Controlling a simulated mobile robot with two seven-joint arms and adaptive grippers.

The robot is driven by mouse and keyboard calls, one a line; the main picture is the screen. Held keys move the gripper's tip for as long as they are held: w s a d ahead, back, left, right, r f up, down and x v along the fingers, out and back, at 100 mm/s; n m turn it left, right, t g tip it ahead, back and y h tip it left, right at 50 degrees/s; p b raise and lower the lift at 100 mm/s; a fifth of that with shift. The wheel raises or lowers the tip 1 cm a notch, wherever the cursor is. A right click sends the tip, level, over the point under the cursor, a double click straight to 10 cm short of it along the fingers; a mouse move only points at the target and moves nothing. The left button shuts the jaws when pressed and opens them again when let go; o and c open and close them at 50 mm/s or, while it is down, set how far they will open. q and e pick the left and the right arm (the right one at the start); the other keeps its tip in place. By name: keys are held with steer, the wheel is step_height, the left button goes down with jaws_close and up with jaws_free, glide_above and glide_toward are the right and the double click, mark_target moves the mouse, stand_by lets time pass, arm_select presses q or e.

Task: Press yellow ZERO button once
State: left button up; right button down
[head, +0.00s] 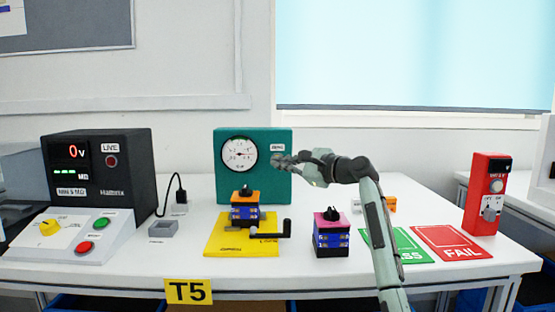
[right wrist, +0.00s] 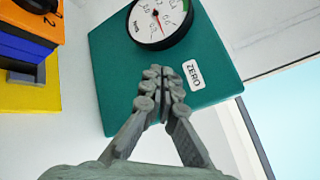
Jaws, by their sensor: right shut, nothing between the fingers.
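The teal gauge box (head: 225,165) stands at the back middle of the table, with a round white dial (head: 239,154) on its front. A white label (head: 277,148) is at its upper right; in the right wrist view the ZERO label (right wrist: 194,74) is readable. No yellow button shows on the box; my fingers cover the area beside the label. My right gripper (head: 280,160) is shut and empty in front of the box's right part. In the right wrist view its fingertips (right wrist: 164,72) are together, close to the face beside the label. Contact cannot be told. My left gripper is not in view.
A yellow fixture (head: 225,240) with an orange-topped switch block (head: 245,197) stands before the box. A pink-topped block (head: 331,225) is beside it. A black meter console (head: 130,165) is at left. Green and red mats (head: 450,241) and a red device (head: 480,200) are at right.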

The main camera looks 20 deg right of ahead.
steer(key=shift+w+d+p, duration=0.15)
steer(key=shift+w+p, duration=0.2)
steer(key=shift+w, duration=0.05)
stand_by(0.7)
stand_by(0.3)
steer(key=shift+s+a+f+p, duration=0.1)
steer(key=shift+s+a+p, duration=0.15)
steer(key=shift+s+p, duration=0.5)
steer(key=shift+s, duration=0.1)
steer(key=s+p, duration=0.1)
steer(key=s, duration=0.1)
steer(key=s+a+p, duration=0.1)
steer(key=s+p, duration=0.1)
steer(key=shift+s+a, duration=0.2)
steer(key=shift+s, duration=0.15)
stand_by(0.3)
